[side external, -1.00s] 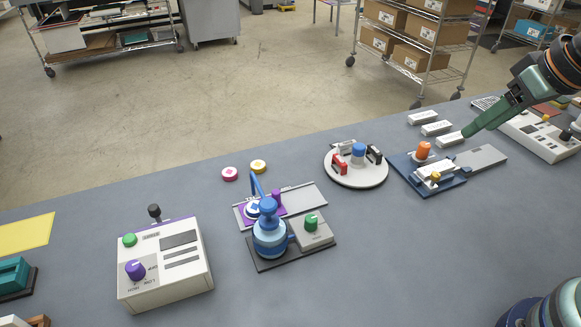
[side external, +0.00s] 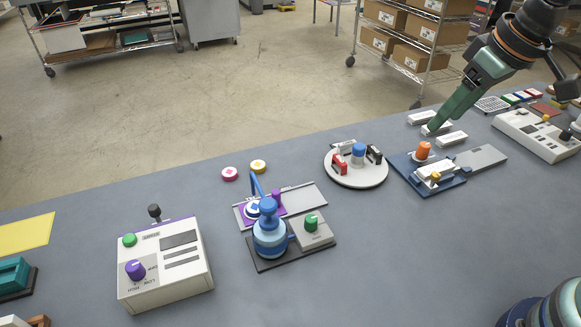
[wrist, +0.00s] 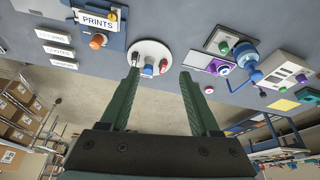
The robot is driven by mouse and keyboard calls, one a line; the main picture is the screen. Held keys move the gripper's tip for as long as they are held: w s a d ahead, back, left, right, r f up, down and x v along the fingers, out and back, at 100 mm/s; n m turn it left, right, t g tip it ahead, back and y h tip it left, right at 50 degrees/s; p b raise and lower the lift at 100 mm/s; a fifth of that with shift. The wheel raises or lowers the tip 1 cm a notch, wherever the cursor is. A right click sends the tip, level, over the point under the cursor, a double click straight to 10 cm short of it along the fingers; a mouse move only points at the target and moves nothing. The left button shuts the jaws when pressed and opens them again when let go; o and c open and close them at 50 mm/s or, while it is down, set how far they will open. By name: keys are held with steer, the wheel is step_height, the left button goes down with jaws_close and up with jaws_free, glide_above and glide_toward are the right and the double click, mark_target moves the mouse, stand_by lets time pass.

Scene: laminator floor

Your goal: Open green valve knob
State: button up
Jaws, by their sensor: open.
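The green valve knob (side external: 311,222) stands on a small light-grey box beside a blue rounded vessel (side external: 269,236), both on a dark base plate (side external: 290,258) at the middle of the table. In the wrist view the green knob (wrist: 224,47) shows at the upper right, next to the blue vessel (wrist: 245,58). My gripper (side external: 432,128) is well to the right of and behind the knob, above the white labelled blocks. In the wrist view its two green fingers (wrist: 160,72) are wide apart with nothing between them.
A white round turntable (side external: 355,172) with a blue knob and red and black clips stands between my gripper and the valve. A blue fixture (side external: 428,185) with an orange knob is near my gripper. A white control box (side external: 165,268) with another green button is at the left.

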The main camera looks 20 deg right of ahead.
steer(key=w+a+f+n+g, duration=0.25)
steer(key=w+a+n, duration=0.2)
steer(key=a, duration=0.55)
steer(key=n+g, duration=0.2)
glide_toward(311, 218)
steer(key=shift+h, duration=0.3)
steer(key=f, duration=0.8)
steer(key=shift+s+a+f, duration=0.15)
steer(key=shift+a+f, duration=0.05)
steer(key=shift+f, duration=0.2)
jaws_close()
